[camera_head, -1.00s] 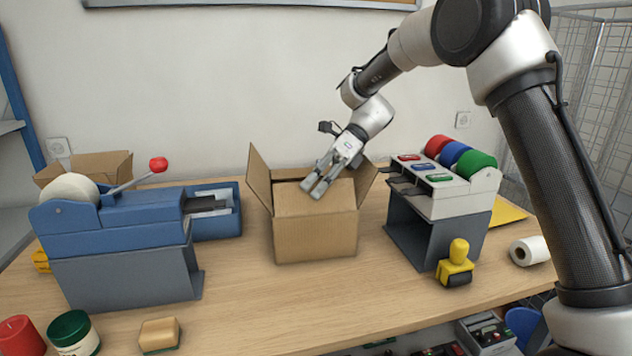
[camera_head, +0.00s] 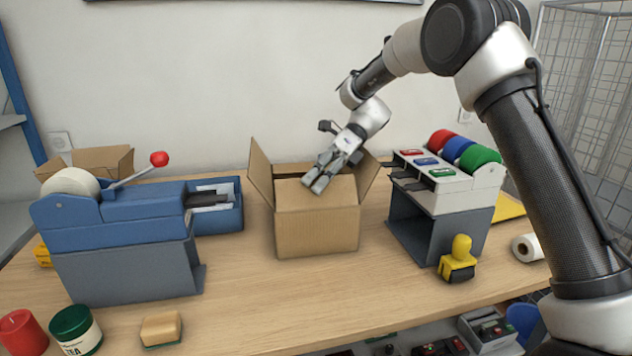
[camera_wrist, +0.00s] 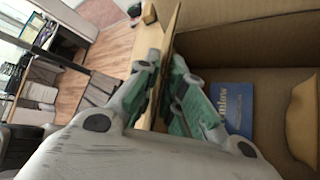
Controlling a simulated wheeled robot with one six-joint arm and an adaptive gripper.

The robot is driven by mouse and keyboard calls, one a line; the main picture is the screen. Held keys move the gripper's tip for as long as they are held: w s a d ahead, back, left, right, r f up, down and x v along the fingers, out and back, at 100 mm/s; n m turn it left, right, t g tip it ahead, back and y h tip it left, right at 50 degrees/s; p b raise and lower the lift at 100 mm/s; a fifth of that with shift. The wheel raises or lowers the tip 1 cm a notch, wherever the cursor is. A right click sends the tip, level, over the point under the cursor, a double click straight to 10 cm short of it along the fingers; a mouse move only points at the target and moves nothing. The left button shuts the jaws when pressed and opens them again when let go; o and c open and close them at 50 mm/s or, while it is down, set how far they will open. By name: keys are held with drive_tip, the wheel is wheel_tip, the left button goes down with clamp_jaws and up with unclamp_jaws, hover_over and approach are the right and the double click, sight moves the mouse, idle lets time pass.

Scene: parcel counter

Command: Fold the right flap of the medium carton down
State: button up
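The medium carton (camera_head: 318,233) stands open in the middle of the counter. Its left flap (camera_head: 261,172) and the flap on the picture's right (camera_head: 368,180) stand up, tilted outward. The near flap (camera_head: 338,197) rises from the front edge. My gripper (camera_head: 313,186) is at the top of this near flap. In the wrist view its fingers (camera_wrist: 166,85) are closed together with the thin near flap (camera_wrist: 174,28) between them. Inside the carton lie a blue item with lettering (camera_wrist: 232,104) and a tan item (camera_wrist: 304,118).
A blue tape dispenser (camera_head: 140,209) with a red-knobbed lever stands left. A rack with coloured rolls (camera_head: 452,195) stands close on the right, a yellow-handled stamp (camera_head: 458,262) before it. The counter (camera_head: 290,300) is clear in front of the carton.

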sight(316, 180)
drive_tip(key=shift+o, duration=0.5)
wheel_tip(316, 180, up, 10)
drive_tip(key=shift+r, duration=0.1)
